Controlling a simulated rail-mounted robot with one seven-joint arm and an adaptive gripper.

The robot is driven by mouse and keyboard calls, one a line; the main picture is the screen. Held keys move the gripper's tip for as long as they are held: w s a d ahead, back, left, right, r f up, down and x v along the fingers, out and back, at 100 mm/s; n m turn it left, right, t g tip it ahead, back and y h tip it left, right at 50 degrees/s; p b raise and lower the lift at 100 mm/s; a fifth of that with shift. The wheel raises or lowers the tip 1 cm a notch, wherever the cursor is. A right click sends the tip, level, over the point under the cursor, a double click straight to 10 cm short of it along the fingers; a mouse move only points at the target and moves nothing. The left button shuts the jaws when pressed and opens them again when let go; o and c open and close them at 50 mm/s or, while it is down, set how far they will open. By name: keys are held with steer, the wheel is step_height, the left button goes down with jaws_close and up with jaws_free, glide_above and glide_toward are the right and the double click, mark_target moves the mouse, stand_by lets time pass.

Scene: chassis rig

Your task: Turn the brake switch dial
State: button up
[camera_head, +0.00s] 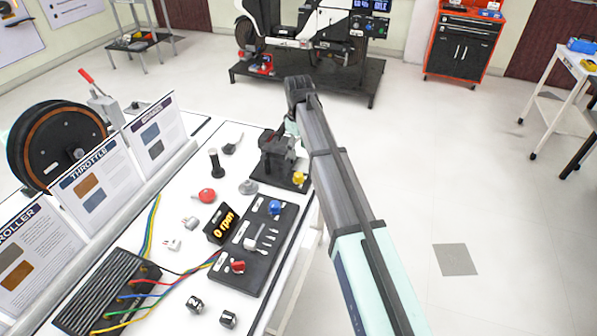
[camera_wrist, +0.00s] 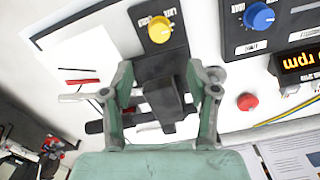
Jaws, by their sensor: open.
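A yellow dial (camera_head: 299,178) with a pale pointer sits on a black base at the table's right edge. It also shows at the top of the wrist view (camera_wrist: 160,29). A blue dial (camera_head: 274,207) sits on the neighbouring black panel, and in the wrist view (camera_wrist: 258,16) it is at the upper right. I cannot read which label names the brake switch. My gripper (camera_wrist: 159,75) is open, its fingers spread on either side of a dark block (camera_wrist: 163,100) on the yellow dial's base. No dial is between the fingers. My arm partly hides the gripper in the head view.
The black panel (camera_head: 250,283) also carries a red knob (camera_head: 238,267) and small levers. An rpm display (camera_head: 221,225), a red button (camera_head: 207,196) and a wired controller box (camera_head: 105,290) share the white table. Upright information boards line its left side. Open floor lies right.

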mark_target(299, 174)
step_height(299, 174, down, 12)
steer(key=shift+r+p, duration=0.25)
steer(key=shift+p, duration=0.75)
jaws_close()
